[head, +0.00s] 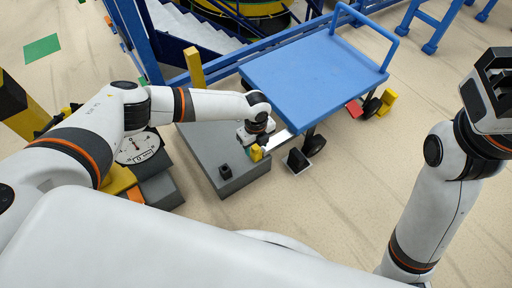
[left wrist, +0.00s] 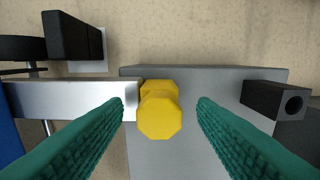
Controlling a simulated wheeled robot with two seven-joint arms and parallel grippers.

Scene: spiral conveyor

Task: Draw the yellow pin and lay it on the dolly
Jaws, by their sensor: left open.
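The yellow pin (left wrist: 160,116) has a faceted head and stands at the end of a flat metal bar (left wrist: 72,98), over the edge of a grey block (left wrist: 215,135). It also shows in the head view (head: 256,153), small and partly covered by my gripper. My left gripper (head: 260,141) is open above the pin. In the left wrist view its green fingers (left wrist: 160,106) lie on either side of the pin head, with gaps. The blue dolly (head: 315,68) has a clear, flat deck. My right gripper (head: 492,82) is raised at the far right; its jaw opening is unclear.
A black hollow socket (head: 225,172) stands on the grey block. A black wedge-like block (head: 297,159) lies on the floor beside the bar. A yellow post (head: 194,68) rises behind the block. Blue railings and stairs stand behind. Floor right of the dolly is mostly clear.

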